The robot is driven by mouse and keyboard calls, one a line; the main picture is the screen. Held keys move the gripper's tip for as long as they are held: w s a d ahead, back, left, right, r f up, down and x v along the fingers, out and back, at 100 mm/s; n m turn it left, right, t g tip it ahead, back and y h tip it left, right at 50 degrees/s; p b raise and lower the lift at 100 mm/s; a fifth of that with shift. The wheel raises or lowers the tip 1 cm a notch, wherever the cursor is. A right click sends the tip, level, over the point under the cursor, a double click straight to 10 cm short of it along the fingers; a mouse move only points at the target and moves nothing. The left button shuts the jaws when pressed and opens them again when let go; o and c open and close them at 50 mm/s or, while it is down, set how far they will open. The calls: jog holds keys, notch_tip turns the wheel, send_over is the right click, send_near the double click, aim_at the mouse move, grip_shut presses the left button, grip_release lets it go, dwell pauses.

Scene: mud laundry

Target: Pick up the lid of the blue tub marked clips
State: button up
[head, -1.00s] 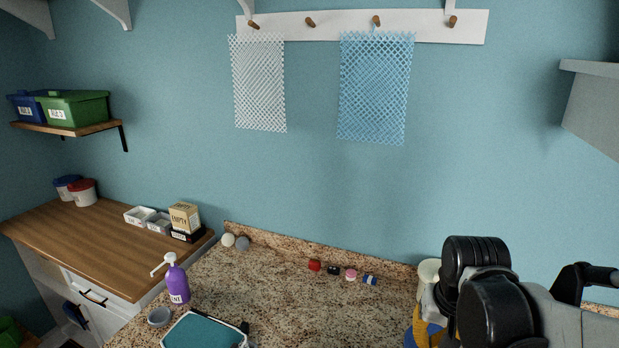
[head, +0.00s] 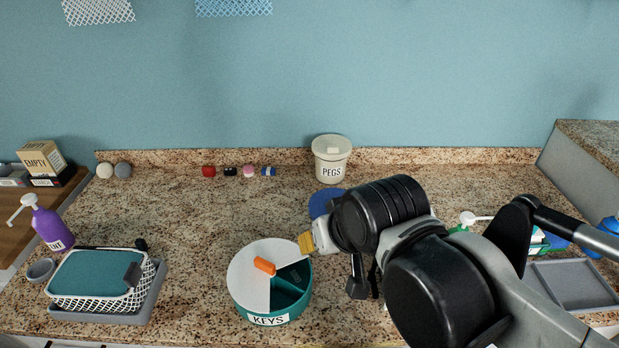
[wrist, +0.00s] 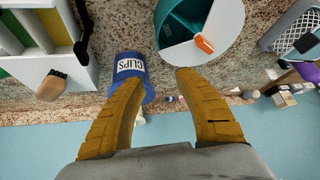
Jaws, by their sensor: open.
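The blue tub marked CLIPS (wrist: 126,68) stands on the speckled counter in the wrist view, appearing upside down. Its wider rim, apparently the lid (wrist: 149,92), is partly behind one finger. In the head view only a blue round part (head: 322,203) shows, and my arm hides the rest. My gripper (wrist: 160,78) is open, with two yellow fingers and nothing between them. The finger at the picture's left overlaps the tub; whether they touch, I cannot tell. In the head view a yellow finger (head: 306,243) shows beside the tub.
The teal KEYS tub (head: 269,319), with a half-open white top and an orange handle, stands left of my gripper. A cream PEGS bucket (head: 332,160) stands behind, near the wall. A white basket (head: 103,291) is at left, a grey tray (head: 572,285) at right. Small items line the backsplash.

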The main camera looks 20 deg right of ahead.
jog(key=w+d+r+m+g+p, duration=0.4)
jog(key=m+p, duration=0.3)
jog(key=m, duration=0.4)
jog(key=w+d+r+m+g+p, duration=0.2)
jog(key=w+d+m+g+p, duration=0.3)
jog(key=m, duration=0.6)
jog(key=f, duration=0.3)
jog(key=f+t+b, duration=0.1)
jog(key=f, duration=0.3)
jog(key=f+t, duration=0.1)
jog(key=f, duration=0.3)
jog(key=shift+w+a+f, duration=0.1)
jog(key=shift+w+a, duration=0.3)
grip_shut()
